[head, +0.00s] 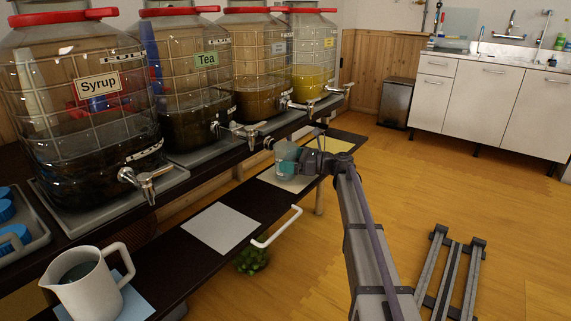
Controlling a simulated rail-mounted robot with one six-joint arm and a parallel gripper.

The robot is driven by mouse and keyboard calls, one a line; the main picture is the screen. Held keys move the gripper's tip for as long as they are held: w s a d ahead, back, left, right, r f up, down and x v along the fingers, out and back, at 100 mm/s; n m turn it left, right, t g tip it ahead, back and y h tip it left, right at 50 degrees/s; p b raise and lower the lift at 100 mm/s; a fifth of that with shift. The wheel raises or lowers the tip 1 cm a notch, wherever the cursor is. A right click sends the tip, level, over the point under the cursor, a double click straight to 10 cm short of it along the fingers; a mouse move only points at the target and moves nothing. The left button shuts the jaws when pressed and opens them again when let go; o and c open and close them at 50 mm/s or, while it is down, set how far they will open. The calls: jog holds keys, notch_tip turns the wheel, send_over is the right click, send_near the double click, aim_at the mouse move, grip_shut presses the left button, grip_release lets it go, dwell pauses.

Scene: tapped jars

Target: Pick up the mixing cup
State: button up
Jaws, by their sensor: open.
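A small clear cup with a teal lower part (286,157), which looks like the mixing cup, is at the shelf's far part, below the taps. My gripper (298,158) is open and right at this cup, with its dark jaws reaching in from the right. I cannot tell whether the jaws touch the cup or are around it. The jaws and wrist hide the cup's right side. A white pitcher with a handle (85,285) stands upright on a blue sheet at the front left.
Big tapped jars stand in a row on the upper shelf: Syrup (80,110), Tea (190,85) and others. Their taps (147,182) jut over the dark lower shelf (175,255).

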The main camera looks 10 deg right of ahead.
jog(key=shift+x, duration=0.8)
jog(key=shift+d, duration=0.1)
jog(key=shift+c, duration=0.5)
jog(key=c, duration=0.8)
jog(key=shift+r, duration=0.1)
